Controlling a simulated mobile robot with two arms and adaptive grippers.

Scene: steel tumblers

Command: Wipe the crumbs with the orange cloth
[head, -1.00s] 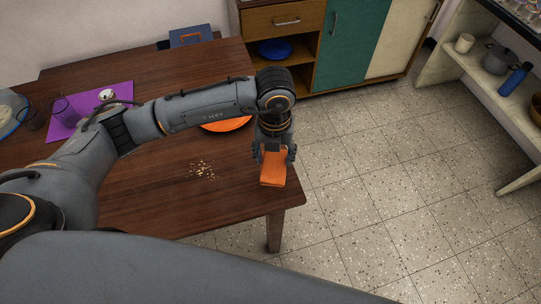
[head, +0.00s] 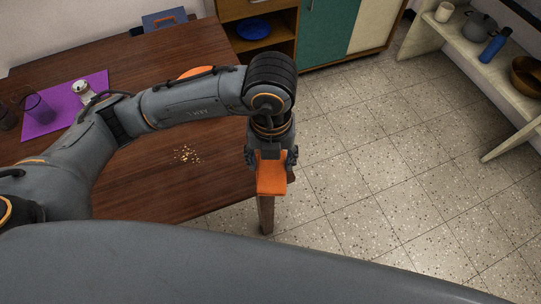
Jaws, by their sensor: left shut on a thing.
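The orange cloth (head: 271,180) hangs from my left gripper (head: 271,160), which is shut on it. The gripper points down by the table's right edge, near the front right corner. The cloth hides that corner, and I cannot tell whether it touches the table. The crumbs (head: 187,154) lie in a small pale scatter on the brown wooden table (head: 150,185), to the left of the cloth and apart from it. My right gripper is not in view.
An orange plate (head: 196,72) is mostly hidden behind my left arm. A purple mat (head: 62,118) at the left bears a glass (head: 40,108) and a can (head: 82,88). A cabinet (head: 327,30) stands behind the table. Open floor (head: 385,165) lies to the right.

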